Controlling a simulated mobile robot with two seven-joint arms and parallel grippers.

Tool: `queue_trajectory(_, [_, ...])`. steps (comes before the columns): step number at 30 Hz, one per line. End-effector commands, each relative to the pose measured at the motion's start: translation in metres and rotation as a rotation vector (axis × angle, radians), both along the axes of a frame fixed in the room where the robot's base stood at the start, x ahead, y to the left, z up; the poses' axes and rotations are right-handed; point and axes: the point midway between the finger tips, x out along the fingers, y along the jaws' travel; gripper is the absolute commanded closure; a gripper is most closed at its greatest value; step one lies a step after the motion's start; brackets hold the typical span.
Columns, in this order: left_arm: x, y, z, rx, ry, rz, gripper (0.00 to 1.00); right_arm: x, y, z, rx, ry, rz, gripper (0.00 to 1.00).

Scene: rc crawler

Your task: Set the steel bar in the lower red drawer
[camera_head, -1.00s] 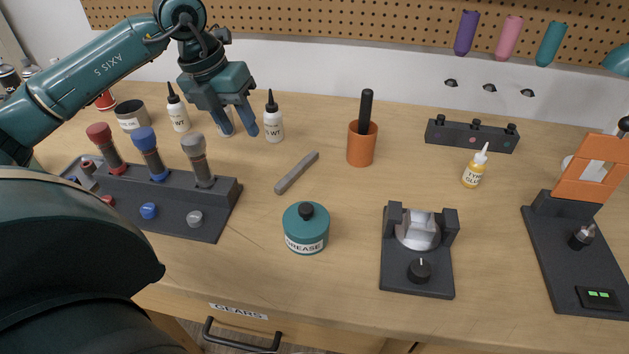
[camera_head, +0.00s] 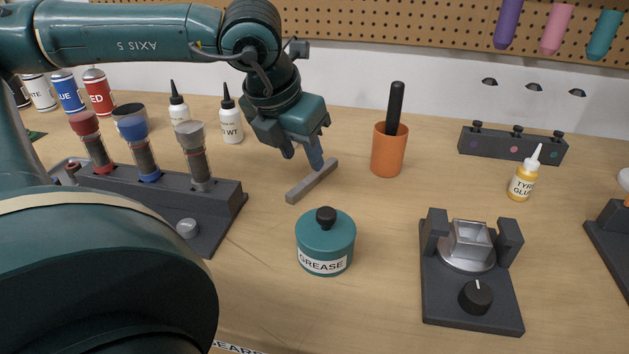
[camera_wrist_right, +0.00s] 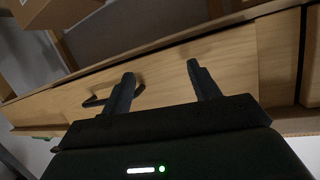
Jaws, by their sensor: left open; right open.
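The steel bar (camera_head: 312,182) is a grey, narrow block lying flat on the wooden bench in the head view, behind the green grease tin. My left gripper (camera_head: 302,158) is open and points down just above the bar's far end; I cannot tell whether the fingers touch it. My right gripper (camera_wrist_right: 160,73) is open and empty in the right wrist view, in front of a wooden front with a dark handle (camera_wrist_right: 96,100). I cannot tell which drawer this is, and no red drawer can be made out.
The grease tin (camera_head: 325,245) stands close in front of the bar, and an orange cup (camera_head: 389,150) stands to its right. A dark rack with several capped tubes (camera_head: 217,197) is on the left. White bottles (camera_head: 230,119) stand behind. A dark clamp fixture (camera_head: 470,285) is at the right.

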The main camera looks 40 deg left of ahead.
Motion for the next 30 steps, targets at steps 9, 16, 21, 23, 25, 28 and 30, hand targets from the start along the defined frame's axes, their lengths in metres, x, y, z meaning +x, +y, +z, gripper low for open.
queue_trajectory(9, [0.012,0.002,-0.023,0.001,0.005,0.002,0.59,0.0,0.0,0.0,-0.001,-0.003,-0.001,0.39])
queue_trajectory(16, [0.025,0.003,-0.048,0.0,0.001,0.001,0.59,0.0,-0.001,-0.001,-0.001,-0.004,-0.001,0.39])
queue_trajectory(21, [0.027,0.004,-0.053,-0.001,-0.002,0.002,0.59,0.0,-0.001,0.0,-0.002,-0.011,-0.002,0.39])
queue_trajectory(23, [0.027,0.004,-0.052,0.0,-0.003,0.002,0.59,0.001,-0.001,0.001,-0.001,-0.012,-0.002,0.39])
queue_trajectory(25, [0.027,0.004,-0.052,0.0,-0.003,0.002,0.59,0.0,-0.001,0.002,-0.001,-0.013,-0.002,0.39])
queue_trajectory(28, [0.027,0.004,-0.052,0.0,-0.003,0.001,0.65,0.0,-0.001,0.002,-0.001,-0.013,-0.002,0.39])
queue_trajectory(30, [0.027,0.004,-0.052,0.0,-0.003,0.001,0.71,0.0,-0.001,0.002,-0.001,-0.012,-0.002,0.39])
